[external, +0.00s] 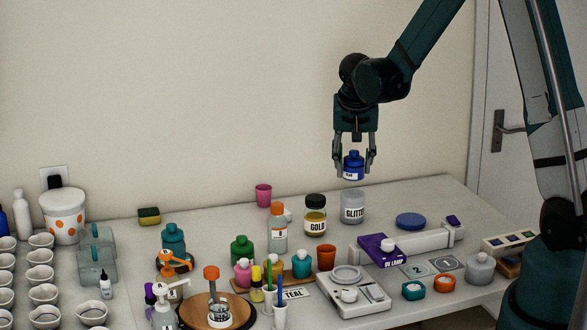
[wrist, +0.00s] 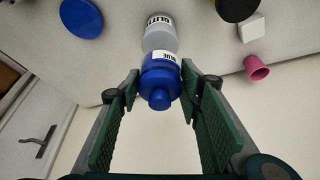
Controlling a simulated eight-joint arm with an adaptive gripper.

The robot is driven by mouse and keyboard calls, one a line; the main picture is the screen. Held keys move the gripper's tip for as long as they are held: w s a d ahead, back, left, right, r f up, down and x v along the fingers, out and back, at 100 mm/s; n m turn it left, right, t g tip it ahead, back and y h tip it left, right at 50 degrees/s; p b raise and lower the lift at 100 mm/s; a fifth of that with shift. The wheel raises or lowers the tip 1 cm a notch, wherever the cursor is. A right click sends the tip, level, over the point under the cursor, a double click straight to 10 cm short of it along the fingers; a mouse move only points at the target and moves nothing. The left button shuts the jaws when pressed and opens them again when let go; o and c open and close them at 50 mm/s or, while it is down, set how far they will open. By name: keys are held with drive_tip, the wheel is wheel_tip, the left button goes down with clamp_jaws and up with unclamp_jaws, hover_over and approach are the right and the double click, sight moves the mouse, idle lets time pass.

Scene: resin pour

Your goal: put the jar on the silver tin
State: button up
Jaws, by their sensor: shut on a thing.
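A blue jar (external: 353,168) with a white label reading BLUE is held between the fingers of my gripper (external: 354,158). In the wrist view the jar (wrist: 160,82) sits between the green finger pads of my gripper (wrist: 165,88), with its narrow cap towards the camera. The silver tin (external: 352,208), grey with a GLITTER label, stands upright on the table below the held jar. The tin (wrist: 160,36) also shows in the wrist view, just beyond the jar and partly hidden by it. In the external view a gap separates the jar from the tin.
A gold jar with a black lid (external: 315,216) stands close left of the tin. A pink cup (external: 263,195) is farther left, and a blue disc (external: 410,221) lies to the right. A purple UV lamp box (external: 381,249) and several bottles stand nearer the front.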

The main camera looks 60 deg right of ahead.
sight(353, 176)
drive_tip(key=shift+f, duration=2.1)
drive_tip(key=shift+f, duration=0.15)
drive_tip(key=o, duration=1)
drive_tip(key=shift+c, duration=0.2)
drive_tip(key=shift+o, duration=0.2)
drive_tip(key=shift+r, duration=0.25)
drive_tip(key=v, duration=1.2)
drive_tip(key=shift+f, duration=0.1)
